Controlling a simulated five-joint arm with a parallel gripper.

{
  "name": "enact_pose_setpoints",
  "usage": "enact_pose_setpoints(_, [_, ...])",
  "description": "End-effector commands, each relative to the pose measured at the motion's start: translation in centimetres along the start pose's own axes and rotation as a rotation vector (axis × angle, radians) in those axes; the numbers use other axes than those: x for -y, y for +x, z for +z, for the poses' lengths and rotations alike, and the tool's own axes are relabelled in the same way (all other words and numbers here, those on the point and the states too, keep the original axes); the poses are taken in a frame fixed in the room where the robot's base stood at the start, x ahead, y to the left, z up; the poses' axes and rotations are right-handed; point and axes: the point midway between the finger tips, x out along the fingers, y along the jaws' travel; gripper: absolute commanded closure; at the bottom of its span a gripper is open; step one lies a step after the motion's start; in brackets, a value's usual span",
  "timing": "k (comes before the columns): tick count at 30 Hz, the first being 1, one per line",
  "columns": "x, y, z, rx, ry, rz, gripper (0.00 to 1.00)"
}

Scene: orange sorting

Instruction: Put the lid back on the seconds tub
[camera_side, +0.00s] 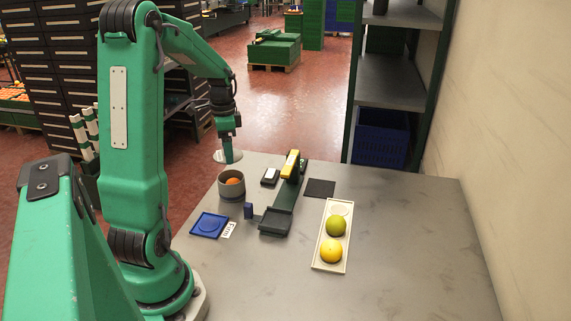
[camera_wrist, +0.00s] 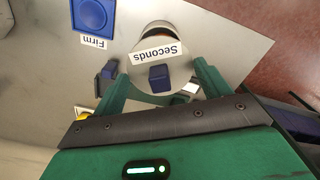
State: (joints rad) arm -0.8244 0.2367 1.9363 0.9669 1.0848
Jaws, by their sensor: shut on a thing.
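The seconds tub (camera_side: 231,195) is a grey round tub on the table, open at the top, with an orange (camera_side: 233,181) inside. The lid (camera_side: 221,157) is a pale disc held above the tub, apart from its rim. In the wrist view the lid (camera_wrist: 178,76) shows a "Seconds" label and a blue knob (camera_wrist: 158,77), and it hides most of the tub (camera_wrist: 163,27). My gripper (camera_side: 229,158) is shut on the lid, with its fingers on either side in the wrist view (camera_wrist: 158,72). The exact contact is hard to see.
Right of the tub stand a small dark blue block (camera_side: 248,211) and a dark green device with a yellow top (camera_side: 291,164). A blue square tray (camera_side: 209,215) lies in front, by a "Firm" label. A white tray (camera_side: 318,258) holds two fruits. The table's right side is clear.

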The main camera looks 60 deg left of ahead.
Motion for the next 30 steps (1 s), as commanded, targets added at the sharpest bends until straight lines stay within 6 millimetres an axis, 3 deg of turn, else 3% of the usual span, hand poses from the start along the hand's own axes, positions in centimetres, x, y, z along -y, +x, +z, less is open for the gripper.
enact_pose_setpoints(14, [0.0, 0.8, 0.0, 0.001, 0.001, 0.002, 0.46])
enact_pose_setpoints(30, [0.0, 4.3, 0.0, 0.001, 0.0, 0.002, 0.46])
